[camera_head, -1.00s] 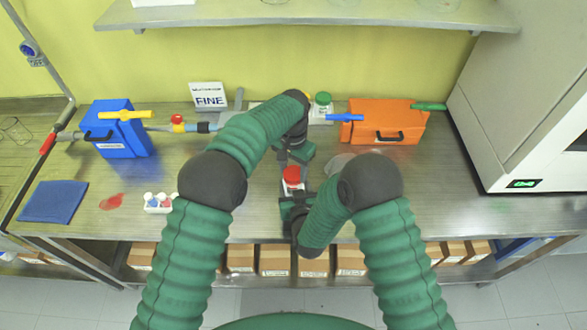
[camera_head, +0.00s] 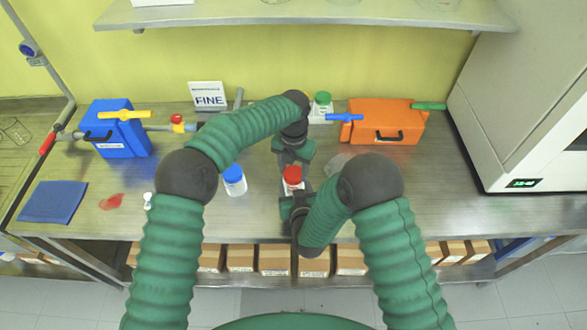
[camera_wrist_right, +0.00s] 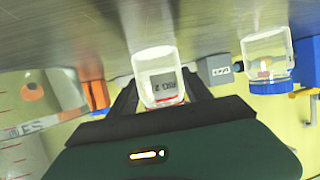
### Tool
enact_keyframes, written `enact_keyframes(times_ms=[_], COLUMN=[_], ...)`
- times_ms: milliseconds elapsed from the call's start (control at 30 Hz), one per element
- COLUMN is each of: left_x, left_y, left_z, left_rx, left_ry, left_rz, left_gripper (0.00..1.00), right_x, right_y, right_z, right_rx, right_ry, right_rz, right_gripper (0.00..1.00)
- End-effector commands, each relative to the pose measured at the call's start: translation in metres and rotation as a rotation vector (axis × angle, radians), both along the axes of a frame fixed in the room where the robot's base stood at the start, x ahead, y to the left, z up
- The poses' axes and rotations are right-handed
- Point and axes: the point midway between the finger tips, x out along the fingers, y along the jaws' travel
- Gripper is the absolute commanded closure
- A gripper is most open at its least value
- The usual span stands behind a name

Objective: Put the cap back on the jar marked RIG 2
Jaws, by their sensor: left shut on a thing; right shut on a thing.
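A clear jar (camera_wrist_right: 159,73) with a label reading RIG 2 shows upside down in the right wrist view, between the fingers of my right gripper (camera_wrist_right: 160,92). In the head view my right gripper (camera_head: 291,202) is shut on this jar from the near side. The red cap (camera_head: 292,174) is at the jar's top; a thin red edge also shows there in the wrist view. My left gripper (camera_head: 292,157) is shut at the red cap from the far side. Its fingertips are largely hidden, and I cannot tell whether the cap is seated.
A blue-capped jar (camera_head: 234,180) stands left of the grippers. A green-capped jar (camera_head: 322,104) stands behind. A blue box (camera_head: 117,135) and an orange box (camera_head: 386,125) stand at the back. A red patch (camera_head: 111,202) and blue cloth (camera_head: 54,202) lie at left.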

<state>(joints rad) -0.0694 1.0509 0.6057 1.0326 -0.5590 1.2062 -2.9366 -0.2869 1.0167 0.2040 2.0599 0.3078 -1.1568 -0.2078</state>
Motion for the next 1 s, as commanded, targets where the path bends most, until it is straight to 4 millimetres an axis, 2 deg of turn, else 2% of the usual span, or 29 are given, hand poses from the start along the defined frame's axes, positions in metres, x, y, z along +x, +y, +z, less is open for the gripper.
enact_keyframes(times_ms=[267,300,433,767,1000], left_x=[0.004,0.004,0.003,0.002,0.002], left_y=[0.0,0.0,0.0,0.0,-0.001], left_z=[0.002,0.002,0.001,0.003,0.033], left_rx=[-0.003,-0.003,-0.002,-0.002,-0.002], left_ry=[-0.014,-0.014,-0.01,-0.005,-0.005], left_rz=[-0.007,-0.007,-0.007,-0.007,-0.007], left_gripper=[0.85,0.43,0.26,0.26,0.26], right_x=[-0.003,-0.003,-0.003,-0.001,-0.001], right_y=[0.003,0.003,0.003,0.001,0.001], right_z=[-0.002,-0.002,-0.002,-0.002,-0.002], right_rx=[0.0,0.0,0.0,-0.001,-0.001], right_ry=[0.008,0.008,0.008,0.006,0.005], right_rz=[0.008,0.009,0.007,0.003,0.002], right_gripper=[1.0,1.0,1.0,1.0,1.0])
